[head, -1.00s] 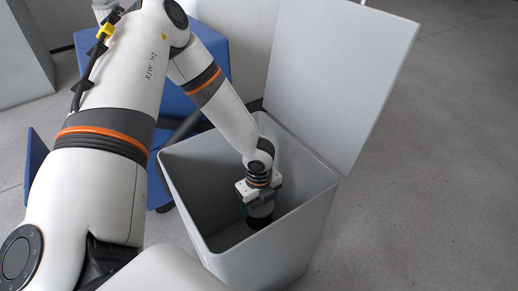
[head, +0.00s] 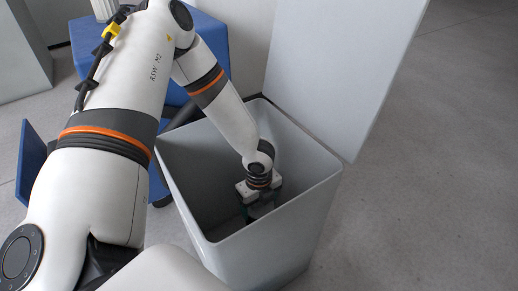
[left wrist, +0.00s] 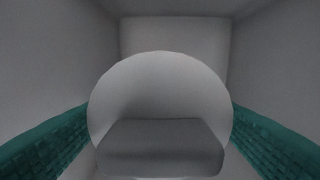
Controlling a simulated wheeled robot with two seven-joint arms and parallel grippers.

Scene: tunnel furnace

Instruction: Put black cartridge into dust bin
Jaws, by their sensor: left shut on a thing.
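The grey dust bin (head: 318,207) stands open in the head view, its lid raised at the back. My left arm reaches down into it. My left gripper (head: 260,209), with teal fingers, is inside the bin, below the rim and apart from the walls. In the left wrist view my left gripper (left wrist: 160,130) has one finger on each side of a round-ended thing, taken as the cartridge (left wrist: 160,85), and is shut on it. Its round face looks pale grey there. In the head view the cartridge can hardly be made out. My right gripper is not in view.
The raised lid (head: 340,70) stands behind the bin. A blue piece of furniture (head: 205,32) is behind my left arm, close to the bin's left. Grey floor (head: 435,170) is clear on the right.

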